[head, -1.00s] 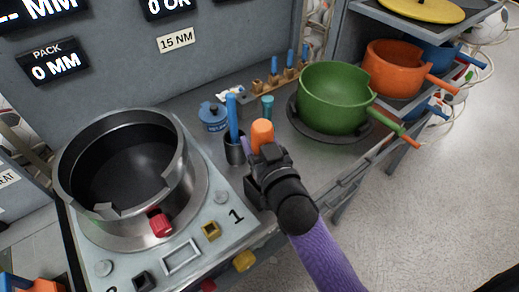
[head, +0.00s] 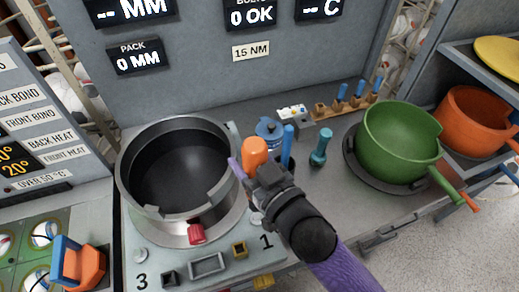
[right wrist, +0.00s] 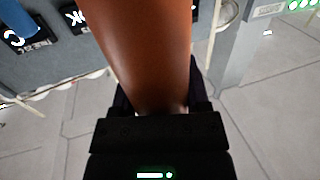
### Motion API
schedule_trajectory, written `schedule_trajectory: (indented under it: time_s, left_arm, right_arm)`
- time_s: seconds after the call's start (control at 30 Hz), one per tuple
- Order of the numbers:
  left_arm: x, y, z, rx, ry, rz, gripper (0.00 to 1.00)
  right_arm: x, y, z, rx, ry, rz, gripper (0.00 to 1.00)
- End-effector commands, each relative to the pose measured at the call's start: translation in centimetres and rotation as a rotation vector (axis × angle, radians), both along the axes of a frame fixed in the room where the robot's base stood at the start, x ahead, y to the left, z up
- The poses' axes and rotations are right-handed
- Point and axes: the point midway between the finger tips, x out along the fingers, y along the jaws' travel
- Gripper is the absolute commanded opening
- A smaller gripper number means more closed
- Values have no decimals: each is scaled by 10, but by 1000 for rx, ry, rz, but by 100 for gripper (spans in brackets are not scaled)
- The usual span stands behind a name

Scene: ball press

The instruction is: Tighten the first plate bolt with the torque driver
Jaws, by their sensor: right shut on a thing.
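My right gripper (head: 266,180) is shut on the orange handle of the torque driver (head: 255,152). The handle points up, and a thin purple piece shows beside it near the press pot's right rim. In the right wrist view the handle (right wrist: 148,50) fills the middle, rising from the jaws. The dark metal press pot (head: 180,130) stands left of the gripper on a grey plate (head: 225,262). A round grey bolt head (head: 257,219) lies near the number 1, partly behind the gripper. Another round head (head: 140,255) lies near the number 3. Contact between driver and bolt cannot be seen. My left gripper is not in view.
A blue pot (head: 269,131), a blue rod (head: 287,145) and a teal tool (head: 320,148) stand behind and right of the gripper. A green pan (head: 398,140) sits further right. A red block (head: 197,233) is at the pot's front. An orange and blue item (head: 78,264) is lower left.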

Motion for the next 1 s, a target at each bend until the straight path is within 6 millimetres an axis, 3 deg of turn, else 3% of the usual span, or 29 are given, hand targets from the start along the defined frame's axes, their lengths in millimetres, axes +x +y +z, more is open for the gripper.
schedule_trajectory:
  time_s: [0.1, 0.3, 0.53, 1.0]
  left_arm:
    - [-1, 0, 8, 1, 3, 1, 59]
    - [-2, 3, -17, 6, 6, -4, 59]
    - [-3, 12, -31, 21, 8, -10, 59]
    - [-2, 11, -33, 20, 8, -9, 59]
  right_arm:
    - [0, 0, 4, 3, -1, -1, 0]
    - [0, 0, -28, 2, 0, -2, 0]
    - [0, -1, -50, 1, -1, -3, 0]
    - [0, -1, -55, 2, -3, -2, 0]
